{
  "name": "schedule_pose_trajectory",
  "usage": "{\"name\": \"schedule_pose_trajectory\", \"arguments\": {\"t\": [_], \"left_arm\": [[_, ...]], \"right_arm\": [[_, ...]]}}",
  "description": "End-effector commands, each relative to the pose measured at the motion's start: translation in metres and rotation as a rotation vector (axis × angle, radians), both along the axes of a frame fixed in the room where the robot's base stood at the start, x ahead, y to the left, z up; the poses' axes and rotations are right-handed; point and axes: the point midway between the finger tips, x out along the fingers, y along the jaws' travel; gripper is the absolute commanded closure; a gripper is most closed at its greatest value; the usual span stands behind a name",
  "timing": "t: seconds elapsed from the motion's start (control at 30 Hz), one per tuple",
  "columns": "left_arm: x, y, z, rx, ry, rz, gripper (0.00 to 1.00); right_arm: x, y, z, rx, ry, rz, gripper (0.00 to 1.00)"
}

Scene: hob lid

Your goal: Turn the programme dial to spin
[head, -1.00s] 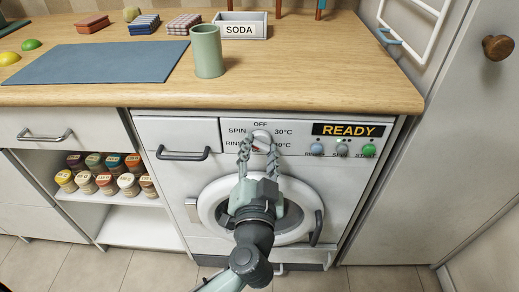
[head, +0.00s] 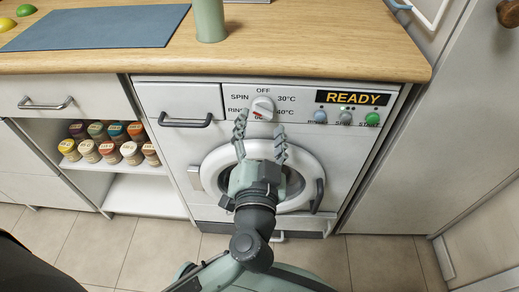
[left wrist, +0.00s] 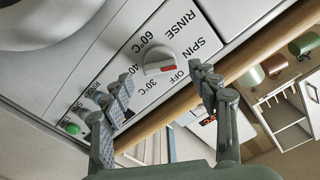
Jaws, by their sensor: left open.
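The programme dial (head: 262,106) is a round white knob with a red mark, on the white washing machine's panel. OFF, SPIN (head: 239,98), RINSE and temperatures are printed around it. In the left wrist view, the dial (left wrist: 157,62) shows its raised grip and red mark; its exact setting is hard to tell. My left gripper (head: 260,126) is open and empty, its fingers apart in front of the panel, just below the dial in the head view. In the left wrist view, its fingers (left wrist: 164,92) stand either side, clear of the dial. My right gripper is out of view.
A READY display (head: 354,98) and several buttons sit right of the dial. The round door (head: 213,169) is below, partly behind my gripper. A drawer handle (head: 185,122) is at the left. The wooden worktop (head: 300,45) overhangs above, with a green cup (head: 210,20) on it.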

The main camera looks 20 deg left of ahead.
Motion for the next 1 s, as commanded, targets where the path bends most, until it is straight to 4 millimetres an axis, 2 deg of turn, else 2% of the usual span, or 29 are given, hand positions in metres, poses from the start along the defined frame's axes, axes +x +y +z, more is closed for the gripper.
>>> {"name": "schedule_pose_trajectory", "arguments": {"t": [0.03,0.2,0.4,0.6,1.0], "left_arm": [[-0.012,-0.003,-0.001,-0.002,0.005,-0.001,0.4],[-0.047,-0.013,-0.002,-0.002,0.006,-0.001,0.4],[-0.075,-0.021,-0.001,0.0,0.004,0.0,0.4],[-0.084,-0.024,0.0,0.0,0.0,0.001,0.4],[-0.084,-0.024,0.0,0.0,0.001,0.001,0.4]], "right_arm": [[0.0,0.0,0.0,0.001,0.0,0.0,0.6],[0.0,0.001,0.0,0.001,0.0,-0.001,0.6],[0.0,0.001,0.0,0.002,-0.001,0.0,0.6],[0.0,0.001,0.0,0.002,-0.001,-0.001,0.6],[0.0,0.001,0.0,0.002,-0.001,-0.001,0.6]]}}
